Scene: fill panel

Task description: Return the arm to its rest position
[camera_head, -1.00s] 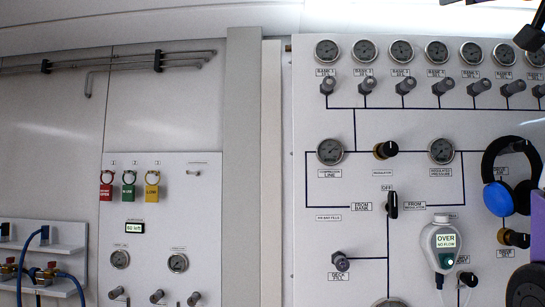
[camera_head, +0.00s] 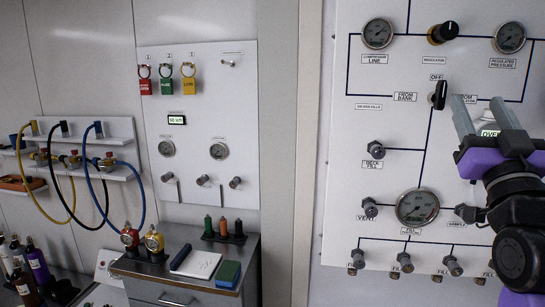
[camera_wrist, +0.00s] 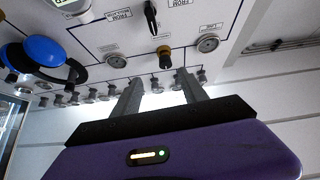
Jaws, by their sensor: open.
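My gripper (camera_head: 478,116) is at the right of the head view, in front of the large white fill panel (camera_head: 340,220). Its two grey fingers point up and stand apart, with nothing between them. My purple wrist and black arm links run down the right edge. In the wrist view my gripper (camera_wrist: 158,88) also shows two spread, empty fingers below the panel's gauges and knobs. I cannot tell the exact gap between the fingers and the panel.
Blue headphones (camera_wrist: 45,55) hang on the panel, near the gripper in the wrist view. A grey cabinet (camera_head: 185,290) with a notepad (camera_head: 196,262) and small bottles stands at lower left. A hose shelf (camera_head: 90,140) is on the left wall. Open space lies before the left panel.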

